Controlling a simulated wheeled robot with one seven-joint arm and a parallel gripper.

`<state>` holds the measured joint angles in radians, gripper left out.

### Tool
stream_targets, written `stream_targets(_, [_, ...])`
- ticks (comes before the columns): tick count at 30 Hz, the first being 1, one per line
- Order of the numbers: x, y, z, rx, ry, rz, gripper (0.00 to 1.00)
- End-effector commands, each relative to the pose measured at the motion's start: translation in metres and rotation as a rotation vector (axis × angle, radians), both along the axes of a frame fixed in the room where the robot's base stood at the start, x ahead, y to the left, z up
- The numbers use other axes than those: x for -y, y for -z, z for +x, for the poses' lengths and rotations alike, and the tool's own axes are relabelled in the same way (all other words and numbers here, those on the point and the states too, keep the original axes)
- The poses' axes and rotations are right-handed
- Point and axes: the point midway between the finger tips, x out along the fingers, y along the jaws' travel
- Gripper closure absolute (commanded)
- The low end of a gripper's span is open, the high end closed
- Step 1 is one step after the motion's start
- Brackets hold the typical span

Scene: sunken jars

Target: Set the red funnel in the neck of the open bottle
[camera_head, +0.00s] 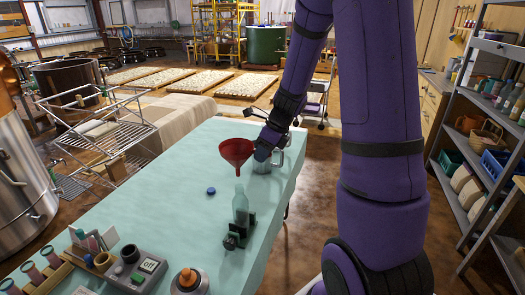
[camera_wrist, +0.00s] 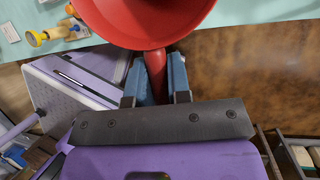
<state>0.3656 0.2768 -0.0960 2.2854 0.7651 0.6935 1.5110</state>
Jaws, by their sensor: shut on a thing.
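The red funnel (camera_head: 236,151) is held upright above the table, its wide mouth up. My gripper (camera_head: 262,150) is shut on it from the right. In the wrist view my gripper's two blue fingers (camera_wrist: 156,80) sit on either side of the funnel's stem, and the red cone (camera_wrist: 145,18) fills the top of the view. The open bottle (camera_head: 241,206), pale and see-through, stands upright on the table in a dark holder (camera_head: 240,231). The funnel is above the bottle and looks apart from it. How far apart in depth I cannot tell.
A blue cap (camera_head: 211,191) lies on the pale green table (camera_head: 165,175). Tools, a scale (camera_head: 138,274) and an orange-topped item (camera_head: 188,281) occupy the near end. The table's left middle is clear.

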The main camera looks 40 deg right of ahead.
Motion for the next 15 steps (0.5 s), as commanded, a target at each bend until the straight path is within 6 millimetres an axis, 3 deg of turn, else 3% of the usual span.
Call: stream_targets(15, [0.0, 0.032, 0.0, -0.001, 0.001, 0.001, 1.0])
